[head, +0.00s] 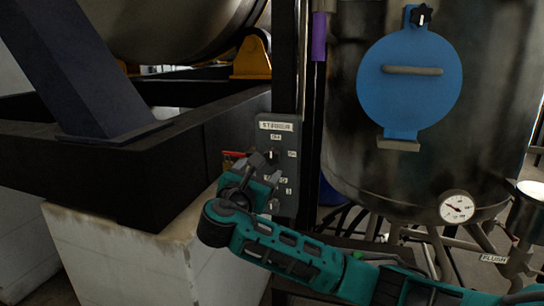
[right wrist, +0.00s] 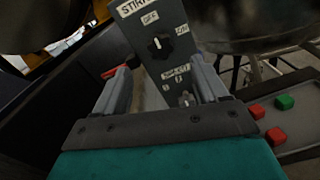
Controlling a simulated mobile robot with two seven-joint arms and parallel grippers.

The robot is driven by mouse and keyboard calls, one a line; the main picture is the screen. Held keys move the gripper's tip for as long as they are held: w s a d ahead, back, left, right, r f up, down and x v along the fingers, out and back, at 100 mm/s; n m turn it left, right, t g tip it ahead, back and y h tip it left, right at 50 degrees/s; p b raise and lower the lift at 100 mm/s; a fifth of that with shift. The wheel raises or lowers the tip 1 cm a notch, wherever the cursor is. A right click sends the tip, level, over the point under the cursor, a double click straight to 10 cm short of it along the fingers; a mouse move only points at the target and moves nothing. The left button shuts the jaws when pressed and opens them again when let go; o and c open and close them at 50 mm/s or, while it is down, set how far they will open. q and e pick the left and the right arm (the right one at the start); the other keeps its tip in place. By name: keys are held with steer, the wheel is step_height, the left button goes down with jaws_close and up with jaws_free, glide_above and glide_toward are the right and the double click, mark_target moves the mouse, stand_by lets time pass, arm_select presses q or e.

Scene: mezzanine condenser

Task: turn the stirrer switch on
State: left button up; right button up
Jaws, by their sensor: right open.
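The mark seems to point up toward the upper label. A second knob (right wrist: 184,97) sits lower on the panel. My right gripper (head: 268,168) is open and empty in front of the panel. In the right wrist view its fingers (right wrist: 160,68) stand either side of the panel, apart from the switch. My left gripper is out of view.
A steel vessel (head: 350,150) with a blue round cover (head: 430,75) and a gauge (head: 457,207) stands right of the panel. A dark frame (head: 150,175) on a pale plinth is at the left. A red part (right wrist: 109,72) shows beside the left finger.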

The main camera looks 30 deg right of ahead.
mark_target(272, 157)
steer(key=x, duration=1)
steer(key=shift+w+d, duration=0.15)
steer(key=shift+w, duration=0.15)
steer(key=shift+c, duration=0.4)
steer(key=c, duration=0.9)
